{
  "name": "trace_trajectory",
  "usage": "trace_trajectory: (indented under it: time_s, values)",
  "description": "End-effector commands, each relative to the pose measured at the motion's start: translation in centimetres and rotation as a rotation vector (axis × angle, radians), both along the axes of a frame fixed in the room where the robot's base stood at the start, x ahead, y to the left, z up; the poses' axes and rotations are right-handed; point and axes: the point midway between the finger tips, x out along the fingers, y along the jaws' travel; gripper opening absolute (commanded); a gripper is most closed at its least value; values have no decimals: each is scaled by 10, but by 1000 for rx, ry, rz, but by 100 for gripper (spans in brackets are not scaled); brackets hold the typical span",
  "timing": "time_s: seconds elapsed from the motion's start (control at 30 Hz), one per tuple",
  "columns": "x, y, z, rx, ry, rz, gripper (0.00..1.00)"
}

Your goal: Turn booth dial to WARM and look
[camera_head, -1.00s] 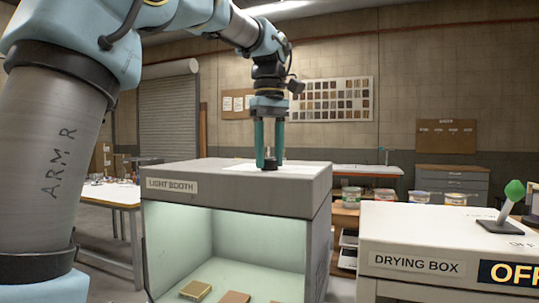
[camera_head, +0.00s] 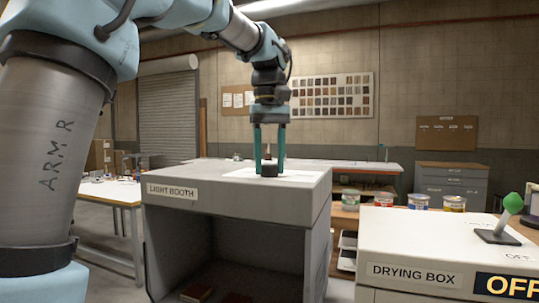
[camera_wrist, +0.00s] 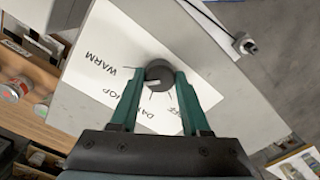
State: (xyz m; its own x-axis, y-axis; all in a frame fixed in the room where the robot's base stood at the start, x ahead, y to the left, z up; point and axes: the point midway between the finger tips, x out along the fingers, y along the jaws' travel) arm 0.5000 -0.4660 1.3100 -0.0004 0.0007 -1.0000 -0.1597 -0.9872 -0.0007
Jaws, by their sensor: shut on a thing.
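The light booth (camera_head: 235,202) is a grey box with a label on its front and an open, dark interior. Its round dark dial (camera_head: 270,169) stands on a white card on top; it also shows in the wrist view (camera_wrist: 159,74). My gripper (camera_head: 269,158) points down with its two green fingers shut on the dial, one on each side. In the wrist view, WARM, SHOP, DAY and OFF are printed around the dial, partly covered by the fingers. A pale mark on the dial faces lower left, roughly toward SHOP; its exact setting is unclear.
The drying box (camera_head: 440,245) stands at the right, with a green-knobbed lever (camera_head: 510,208) and an OFF display. Several paint cans (camera_head: 420,201) stand behind it. A white table (camera_head: 105,195) is at the left. Brown sample pieces lie dimly inside the booth.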

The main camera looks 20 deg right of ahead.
Motion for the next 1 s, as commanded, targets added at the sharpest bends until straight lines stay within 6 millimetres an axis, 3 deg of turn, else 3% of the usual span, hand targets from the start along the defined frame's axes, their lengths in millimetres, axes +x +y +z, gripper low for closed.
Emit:
trace_trajectory:
  time_s: [0.5, 1.0]
  values:
    - [0, 0, 1, -1, -1, -301, 0]
    - [0, 0, 1, -1, -2, -344, 0]
